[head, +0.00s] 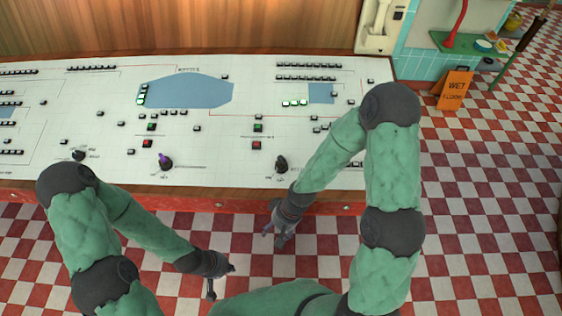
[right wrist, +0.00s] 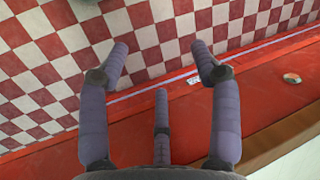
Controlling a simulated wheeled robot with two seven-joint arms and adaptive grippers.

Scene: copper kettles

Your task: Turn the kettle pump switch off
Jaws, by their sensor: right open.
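The white control console (head: 215,140) has several dark rotary knobs along its near part: a left knob (head: 78,155), a middle knob with a purple top (head: 165,161) and a right knob (head: 281,164). Their labels are too small to read, so I cannot tell which is the kettle pump switch. My right gripper (head: 273,236) is open and empty, in front of the console's front edge and below the right knob in the picture. In the right wrist view, its fingers (right wrist: 158,60) are spread over the floor and red front panel. My left gripper (head: 222,280) is open and empty over the floor.
The console's red front panel (right wrist: 150,130) with a round metal button (right wrist: 292,78) is close to my right gripper. Red and green buttons (head: 257,136) sit near the knobs. An orange wet floor sign (head: 454,90) stands at the right. The checkered floor is clear between arms and console.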

